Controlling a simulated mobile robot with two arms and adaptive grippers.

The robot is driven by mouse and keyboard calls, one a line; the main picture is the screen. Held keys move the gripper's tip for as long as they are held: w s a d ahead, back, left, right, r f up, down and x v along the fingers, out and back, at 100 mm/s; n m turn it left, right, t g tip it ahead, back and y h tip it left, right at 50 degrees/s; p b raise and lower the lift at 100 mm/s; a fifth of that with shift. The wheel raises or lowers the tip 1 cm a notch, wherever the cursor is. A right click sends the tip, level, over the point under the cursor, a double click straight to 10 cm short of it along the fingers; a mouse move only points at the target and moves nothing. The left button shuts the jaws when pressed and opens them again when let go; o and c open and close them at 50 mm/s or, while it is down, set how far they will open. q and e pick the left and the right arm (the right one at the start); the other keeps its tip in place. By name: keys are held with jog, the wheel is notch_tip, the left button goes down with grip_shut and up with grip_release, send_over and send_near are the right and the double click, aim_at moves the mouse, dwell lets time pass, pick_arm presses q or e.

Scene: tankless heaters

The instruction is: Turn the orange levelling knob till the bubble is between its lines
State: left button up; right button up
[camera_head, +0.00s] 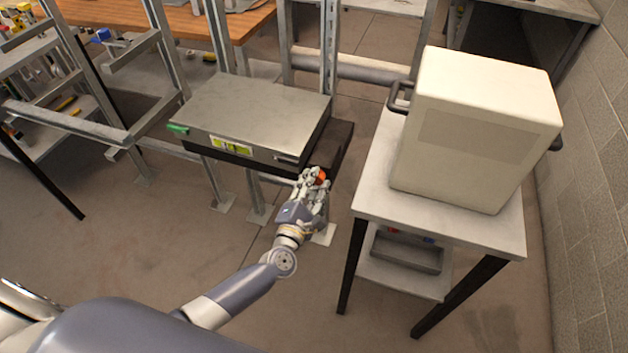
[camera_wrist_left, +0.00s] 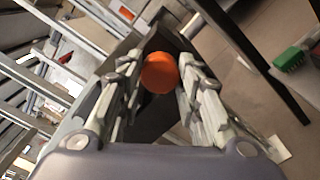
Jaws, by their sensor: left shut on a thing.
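The orange levelling knob (camera_head: 321,175) is at the front right corner of the grey metal unit (camera_head: 260,108). It also shows as a round orange disc in the left wrist view (camera_wrist_left: 160,73). My left gripper (camera_head: 314,174) is shut on the knob, one finger on each side of it. In the head view the fingers hide part of the knob. The level vial (camera_head: 231,146) is a yellow-green strip on the unit's front face. Its bubble and lines are too small to read. My right gripper is not in view.
A white table (camera_head: 372,185) with a large cream box (camera_head: 478,130) stands to the right of the unit. A grey metal frame (camera_head: 160,30) stands behind and left. A green piece (camera_head: 178,128) sticks out at the unit's left corner. Floor in front is clear.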

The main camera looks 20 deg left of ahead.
pick_arm(q)
jog(key=m+p, duration=0.1)
jog(key=m, duration=0.4)
jog(key=shift+m+p, duration=0.35)
jog(key=shift+m, duration=0.05)
jog(key=m+p, duration=0.1)
jog(key=m, duration=0.2)
jog(key=shift+m, duration=0.3)
jog(key=m+p, duration=0.1)
jog(key=m, duration=0.2)
jog(key=shift+m, duration=0.3)
jog(key=m+p, duration=0.1)
jog(key=m, duration=0.4)
jog(key=shift+d, duration=0.1)
jog(key=m, duration=0.5)
jog(key=shift+m+p, duration=0.3)
jog(key=shift+p, duration=0.1)
jog(key=o, duration=0.8)
jog(key=shift+c, duration=0.2)
